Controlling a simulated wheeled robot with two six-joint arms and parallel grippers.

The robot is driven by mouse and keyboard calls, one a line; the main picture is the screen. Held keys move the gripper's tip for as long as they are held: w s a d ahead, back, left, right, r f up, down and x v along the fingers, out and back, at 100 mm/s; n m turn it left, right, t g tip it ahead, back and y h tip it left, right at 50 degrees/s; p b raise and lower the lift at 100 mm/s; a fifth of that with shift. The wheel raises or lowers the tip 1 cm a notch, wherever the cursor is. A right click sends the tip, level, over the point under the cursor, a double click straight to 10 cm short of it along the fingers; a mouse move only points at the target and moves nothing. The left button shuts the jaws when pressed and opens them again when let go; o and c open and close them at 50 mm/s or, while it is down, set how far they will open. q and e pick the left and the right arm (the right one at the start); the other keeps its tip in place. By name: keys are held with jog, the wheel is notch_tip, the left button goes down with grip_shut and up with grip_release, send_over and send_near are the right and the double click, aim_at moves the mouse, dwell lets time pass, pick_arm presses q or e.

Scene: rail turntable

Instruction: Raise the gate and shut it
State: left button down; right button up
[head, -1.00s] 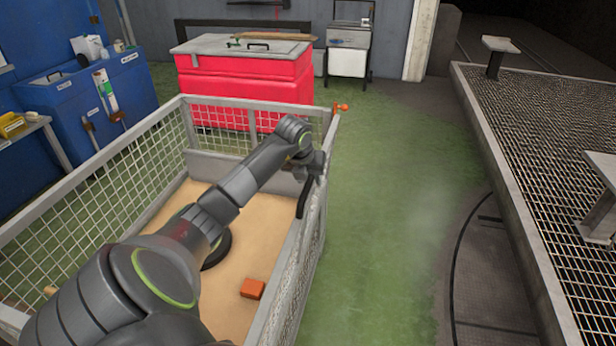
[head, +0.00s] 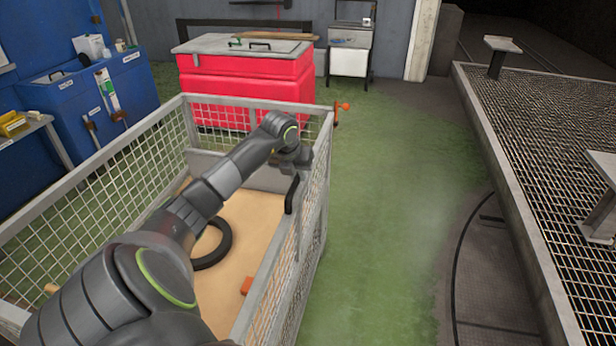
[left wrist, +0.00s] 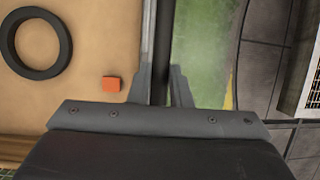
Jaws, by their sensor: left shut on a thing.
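The gate (head: 302,240) is the mesh side panel on the right of a grey mesh-walled cart. It stands close to upright. My left gripper (head: 294,172) is at the gate's top edge, toward the far end, with my arm reaching across the cart. In the left wrist view its two fingers (left wrist: 161,88) are shut around a dark bar (left wrist: 161,45) along that edge. An orange-knobbed latch (head: 342,107) is at the cart's far right corner. Whether the gate meets the corner post is hard to tell. My right gripper is not in view.
Inside the cart a black ring (head: 214,245) and an orange block (head: 246,286) lie on the tan floor. A red chest (head: 245,90) stands behind the cart. Green floor is free to the right, up to a raised grating (head: 540,150).

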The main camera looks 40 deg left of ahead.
pick_arm(q)
jog(key=shift+s+a, duration=0.2)
jog(key=shift+a, duration=0.25)
jog(key=shift+s+a, duration=0.2)
jog(key=shift+a, duration=0.25)
jog(key=c, duration=1.8)
grip_release()
jog(key=shift+a, duration=0.1)
jog(key=o, duration=0.5)
jog(key=shift+s+a, duration=0.25)
jog(key=shift+a, duration=0.05)
jog(key=shift+d, duration=0.15)
